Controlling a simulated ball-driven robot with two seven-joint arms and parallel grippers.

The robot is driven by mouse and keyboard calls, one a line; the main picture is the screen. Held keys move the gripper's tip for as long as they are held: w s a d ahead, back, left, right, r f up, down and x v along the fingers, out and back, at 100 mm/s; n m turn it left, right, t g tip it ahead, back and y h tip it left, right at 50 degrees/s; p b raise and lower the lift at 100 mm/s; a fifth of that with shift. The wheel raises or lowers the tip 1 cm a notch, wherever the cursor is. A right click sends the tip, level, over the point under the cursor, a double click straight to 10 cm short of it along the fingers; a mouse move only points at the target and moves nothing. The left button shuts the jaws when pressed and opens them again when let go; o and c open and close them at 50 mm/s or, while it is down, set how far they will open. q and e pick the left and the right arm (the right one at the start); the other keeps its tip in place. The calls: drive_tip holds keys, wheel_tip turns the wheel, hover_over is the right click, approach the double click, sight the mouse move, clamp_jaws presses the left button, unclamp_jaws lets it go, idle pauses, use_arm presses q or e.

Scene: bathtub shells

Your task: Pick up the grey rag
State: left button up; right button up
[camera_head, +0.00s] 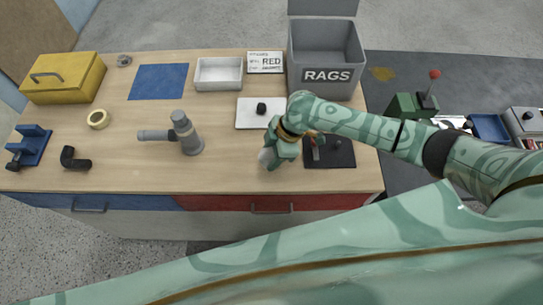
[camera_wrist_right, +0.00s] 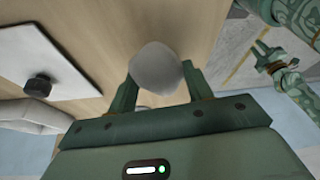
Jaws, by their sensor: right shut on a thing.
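The grey rag (camera_head: 264,156) is a small pale bundle by the front middle of the wooden workbench. My right gripper (camera_head: 272,153) is shut on it. In the right wrist view the rag (camera_wrist_right: 157,70) sits between the two green fingers of my right gripper (camera_wrist_right: 160,88), with the bench top behind it. I cannot tell if the rag touches the bench. My left gripper is outside the head view; a small green gripper of mine (camera_wrist_right: 268,60) shows at the right of the wrist view, too small to judge its fingers.
A grey bin marked RAGS (camera_head: 326,62) stands at the back right. A white board with a black piece (camera_head: 247,120) and a dark mat (camera_head: 343,156) are near my right arm. A grey pipe fitting (camera_head: 187,135) stands to the left. The bench front between them is clear.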

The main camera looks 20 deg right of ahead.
drive_tip(key=w+a+r+b, duration=0.1)
drive_tip(key=w+r+b, duration=0.1)
drive_tip(key=w+r, duration=0.8)
drive_tip(key=w, duration=0.4)
drive_tip(key=shift+o, duration=0.4)
drive_tip(key=shift+r, duration=0.1)
